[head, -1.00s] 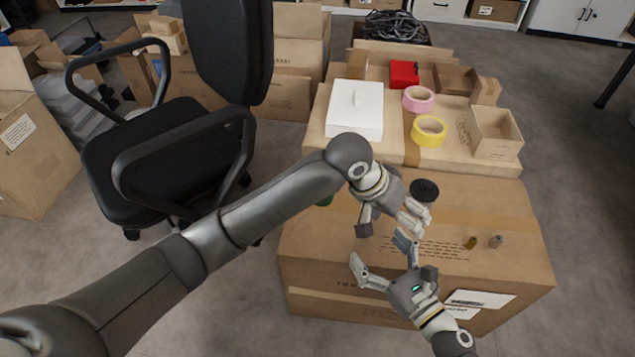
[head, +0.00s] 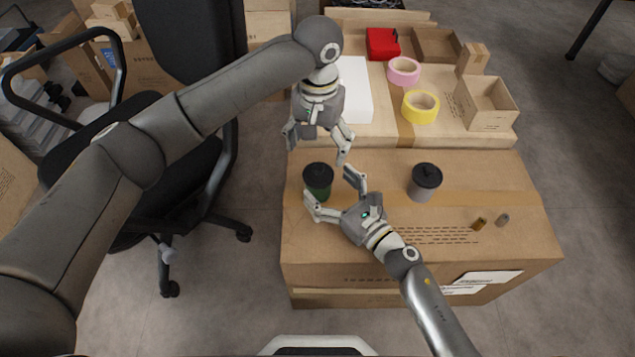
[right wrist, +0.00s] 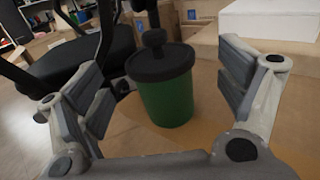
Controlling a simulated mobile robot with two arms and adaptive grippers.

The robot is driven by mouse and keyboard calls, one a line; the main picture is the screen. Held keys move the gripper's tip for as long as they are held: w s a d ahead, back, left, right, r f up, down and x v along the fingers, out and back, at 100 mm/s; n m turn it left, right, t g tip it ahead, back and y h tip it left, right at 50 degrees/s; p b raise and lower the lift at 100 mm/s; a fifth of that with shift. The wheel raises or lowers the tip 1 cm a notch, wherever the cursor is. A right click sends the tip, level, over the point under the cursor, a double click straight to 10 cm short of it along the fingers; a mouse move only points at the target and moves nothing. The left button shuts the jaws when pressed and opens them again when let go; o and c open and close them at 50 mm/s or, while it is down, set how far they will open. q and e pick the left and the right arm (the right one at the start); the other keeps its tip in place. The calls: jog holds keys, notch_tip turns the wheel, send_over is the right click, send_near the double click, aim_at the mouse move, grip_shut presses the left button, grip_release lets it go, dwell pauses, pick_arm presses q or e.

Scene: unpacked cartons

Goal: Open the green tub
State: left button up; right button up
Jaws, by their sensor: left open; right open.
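The green tub (head: 318,187) stands upright on the front carton, near its left side, with its black knobbed lid (head: 318,170) on. My left gripper (head: 318,158) is open, pointing down just above and behind the lid. My right gripper (head: 332,192) is open low in front of the tub, its fingers spread to either side and not closed on it. In the right wrist view the tub (right wrist: 168,101) stands between the open fingers, with its lid (right wrist: 160,62) and knob in clear sight.
A grey tub (head: 424,188) with a black lid stands to the right on the carton (head: 470,205). Two small cylinders lie farther right. Behind are yellow tape (head: 421,118), pink tape, a red box, a white box and an open small carton (head: 487,115). An office chair is left.

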aim_at(318, 167)
jog(key=shift+x, duration=2)
jog(key=shift+c, duration=0.2)
jog(key=c, duration=1.5)
pick_arm(q)
jog(key=shift+o, duration=0.8)
pick_arm(e)
jog(key=shift+c, duration=0.6)
pick_arm(q)
jog(key=shift+w+r+m, duration=0.1)
jog(key=shift+r+m, duration=0.85)
jog(key=shift+m, duration=0.25)
pick_arm(e)
jog(key=shift+c, duration=0.2)
pick_arm(q)
notch_tip(318, 167, down, 10)
jog(key=m, duration=0.3)
jog(key=shift+r+m, duration=0.2)
jog(key=shift+m, duration=0.1)
pick_arm(e)
jog(key=shift+s+f, duration=0.1)
jog(key=shift+f, duration=0.05)
